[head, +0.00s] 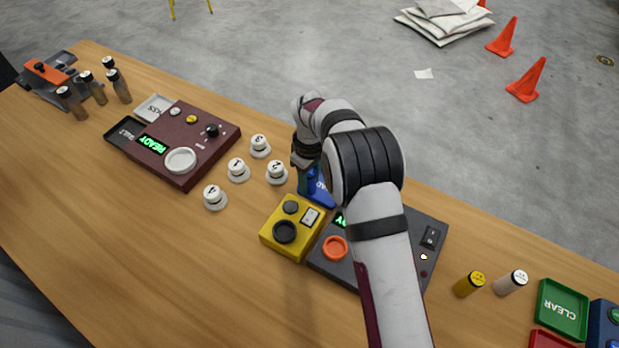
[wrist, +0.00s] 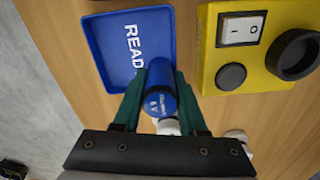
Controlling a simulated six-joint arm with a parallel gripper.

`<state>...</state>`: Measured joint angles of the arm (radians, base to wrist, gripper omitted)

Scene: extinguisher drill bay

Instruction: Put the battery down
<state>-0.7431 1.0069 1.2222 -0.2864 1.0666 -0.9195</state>
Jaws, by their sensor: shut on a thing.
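My gripper (wrist: 160,92) has dark green fingers and is shut on a blue battery (wrist: 162,103), a short cylinder with pale lettering on its end. In the wrist view the battery overlaps the lower right edge of a blue tray (wrist: 104,60) marked "READ", with the rest of the word hidden. I cannot tell whether the battery touches the tray or the table. In the head view my arm hides much of the gripper and part of the blue tray (head: 322,197).
A yellow box (head: 270,240) with a switch and round knobs stands close beside the tray. Several white numbered knobs (head: 238,170) stand left of it. A dark grey panel (head: 425,235) lies to the right, with yellow (head: 467,285) and white (head: 511,282) cylinders beyond.

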